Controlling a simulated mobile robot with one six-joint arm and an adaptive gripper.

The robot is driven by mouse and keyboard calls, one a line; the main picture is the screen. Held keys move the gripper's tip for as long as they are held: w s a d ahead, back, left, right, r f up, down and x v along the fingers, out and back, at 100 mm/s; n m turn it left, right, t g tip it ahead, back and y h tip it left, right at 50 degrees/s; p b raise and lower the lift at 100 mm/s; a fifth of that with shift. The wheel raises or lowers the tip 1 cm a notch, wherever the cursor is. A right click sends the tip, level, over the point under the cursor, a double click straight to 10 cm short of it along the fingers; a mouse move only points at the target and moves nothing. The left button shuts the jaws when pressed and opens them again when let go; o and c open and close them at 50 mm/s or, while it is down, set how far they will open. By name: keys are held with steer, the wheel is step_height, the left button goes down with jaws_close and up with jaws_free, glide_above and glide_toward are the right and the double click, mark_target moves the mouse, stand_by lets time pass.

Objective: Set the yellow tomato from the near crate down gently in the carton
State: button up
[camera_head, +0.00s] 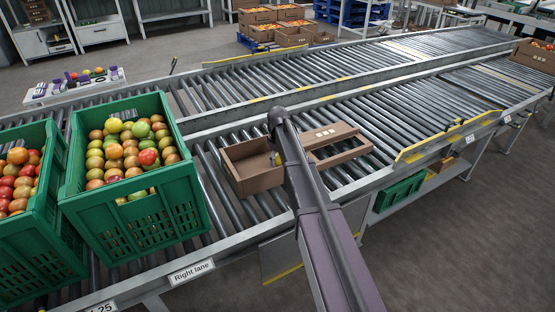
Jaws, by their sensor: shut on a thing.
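The open brown carton (262,183) stands on the roller lane, right of the green crates. My arm reaches over its right side. My gripper (276,157) is low at the carton, largely hidden behind my own arm. A small yellow patch, the yellow tomato (278,161), shows at the gripper, inside the carton's outline; the gripper is shut on it. Whether it touches the carton floor cannot be told. The nearer green crate (135,232) beside the carton holds mixed red, orange, green and yellowish tomatoes.
A second green crate (40,262) with redder tomatoes stands at the far left. A brown cardboard frame (345,154) lies right of the carton, partly behind my arm. The rollers (420,105) further right are clear. A yellow-edged guard (445,138) lines the front.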

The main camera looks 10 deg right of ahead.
steer(key=shift+f+b, duration=0.4)
steer(key=shift+f, duration=0.25)
steer(key=shift+f+b, duration=0.55)
steer(key=shift+b, duration=0.05)
stand_by(0.8)
steer(key=o, duration=0.7)
steer(key=shift+c, duration=0.7)
steer(key=shift+r, duration=0.1)
steer(key=shift+r+p, duration=3.45)
steer(key=shift+p, duration=0.1)
